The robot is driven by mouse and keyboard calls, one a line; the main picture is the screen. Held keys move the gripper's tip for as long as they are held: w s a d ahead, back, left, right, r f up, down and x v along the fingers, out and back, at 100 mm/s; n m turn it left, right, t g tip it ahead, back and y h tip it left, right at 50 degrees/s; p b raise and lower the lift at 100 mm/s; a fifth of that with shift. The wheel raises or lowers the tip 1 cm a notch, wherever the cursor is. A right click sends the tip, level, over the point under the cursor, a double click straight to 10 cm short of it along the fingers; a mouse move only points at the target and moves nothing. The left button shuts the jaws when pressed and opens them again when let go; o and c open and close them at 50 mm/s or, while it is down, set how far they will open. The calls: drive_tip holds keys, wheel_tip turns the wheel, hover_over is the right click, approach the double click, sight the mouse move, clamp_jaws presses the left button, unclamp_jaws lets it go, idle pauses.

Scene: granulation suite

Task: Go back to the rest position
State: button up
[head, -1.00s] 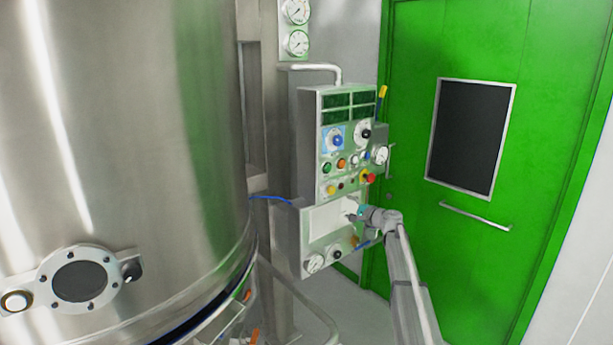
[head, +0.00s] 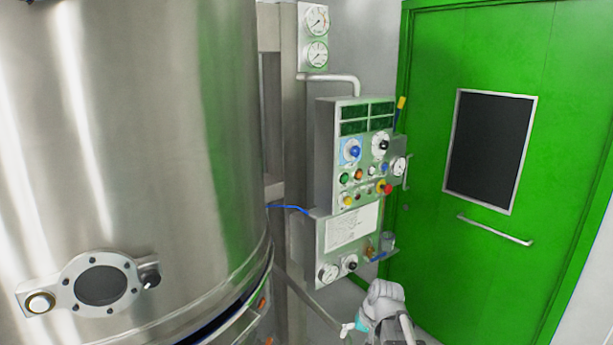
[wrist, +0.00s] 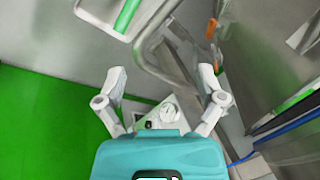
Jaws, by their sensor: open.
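My gripper shows at the bottom of the head view (head: 347,329), below and in front of the control panel (head: 325,165). In the wrist view my gripper (wrist: 163,85) has its two fingers spread wide apart, with nothing between them. A small part of the panel with a round gauge (wrist: 168,112) shows behind the fingers. My gripper is apart from the panel, and its knobs, buttons and label plate are in clear sight in the head view.
A large steel vessel (head: 160,150) with a round port (head: 101,285) fills the left. A green door (head: 425,130) with a dark window and a bar handle (head: 495,229) is at the right. A bent metal tube (wrist: 150,40) runs close to the fingers in the wrist view.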

drive_tip(key=s+d+n+g+h, duration=0.1)
drive_tip(key=s+d+h, duration=0.2)
drive_tip(key=s, duration=0.7)
drive_tip(key=shift+s+d+f+g, duration=0.2)
drive_tip(key=shift+f+g, duration=0.2)
drive_tip(key=shift+f, duration=0.05)
